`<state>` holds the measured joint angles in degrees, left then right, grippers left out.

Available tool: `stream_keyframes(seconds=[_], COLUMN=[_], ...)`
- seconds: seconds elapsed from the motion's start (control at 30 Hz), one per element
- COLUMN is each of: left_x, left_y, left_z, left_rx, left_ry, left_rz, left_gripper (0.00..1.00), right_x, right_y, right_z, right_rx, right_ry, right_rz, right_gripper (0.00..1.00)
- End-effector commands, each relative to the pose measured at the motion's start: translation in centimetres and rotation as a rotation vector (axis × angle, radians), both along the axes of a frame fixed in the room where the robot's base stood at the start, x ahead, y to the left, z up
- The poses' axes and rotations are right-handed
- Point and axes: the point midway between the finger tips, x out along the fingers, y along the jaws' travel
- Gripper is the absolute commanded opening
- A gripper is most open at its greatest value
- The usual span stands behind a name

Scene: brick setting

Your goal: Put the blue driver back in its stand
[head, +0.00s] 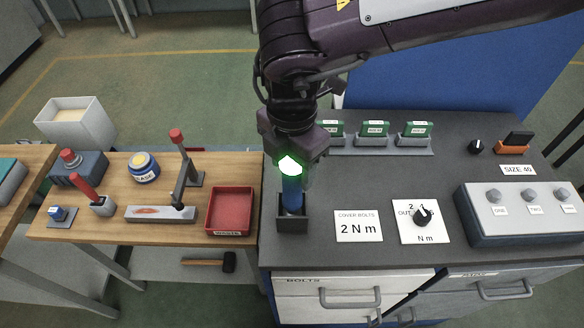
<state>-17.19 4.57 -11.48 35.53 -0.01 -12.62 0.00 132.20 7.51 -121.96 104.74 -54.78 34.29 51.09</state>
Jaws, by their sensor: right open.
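The blue driver (292,192) stands upright in a dark square stand (292,224) at the left front of the grey bench top. Its lower end is hidden inside the stand. My right gripper (291,172) is right above and around the driver's upper end, pointing down, and is open. A bright green glow at the gripper hides the driver's top, so I cannot tell whether the fingers touch it. My left gripper is not in view.
A "COVER BOLTS 2 N m" card (359,233) and a dial plate (421,238) lie right of the stand. A red tray (230,229) sits on the wooden table to the left. A button box (489,229) stands at the right. Green-topped cards (376,129) stand behind.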

Motion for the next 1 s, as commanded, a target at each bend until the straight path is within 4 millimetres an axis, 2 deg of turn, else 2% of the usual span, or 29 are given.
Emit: stream_keyframes(seconds=[0.03,0.2,0.4,0.5,0.7,1.0], left_x=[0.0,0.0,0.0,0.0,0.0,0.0], left_y=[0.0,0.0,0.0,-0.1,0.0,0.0], left_z=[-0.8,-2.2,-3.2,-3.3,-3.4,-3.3], left_rx=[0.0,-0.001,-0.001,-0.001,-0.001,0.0], left_ry=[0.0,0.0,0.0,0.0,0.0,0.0], left_rz=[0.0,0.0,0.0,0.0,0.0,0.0], left_gripper=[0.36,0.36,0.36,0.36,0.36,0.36], right_x=[0.1,0.1,0.0,0.1,0.0,0.0], right_y=[0.0,0.1,0.0,0.0,0.0,0.0], right_z=[0.5,4.3,8.3,9.6,10.7,10.7], right_rx=[0.004,0.004,0.003,0.001,0.001,0.001], right_ry=[-0.004,-0.006,-0.003,-0.001,0.0,0.001], right_rz=[-0.002,-0.002,-0.001,-0.001,0.0,0.0], right_gripper=[0.56,0.56,0.56,0.56,0.56,0.56])
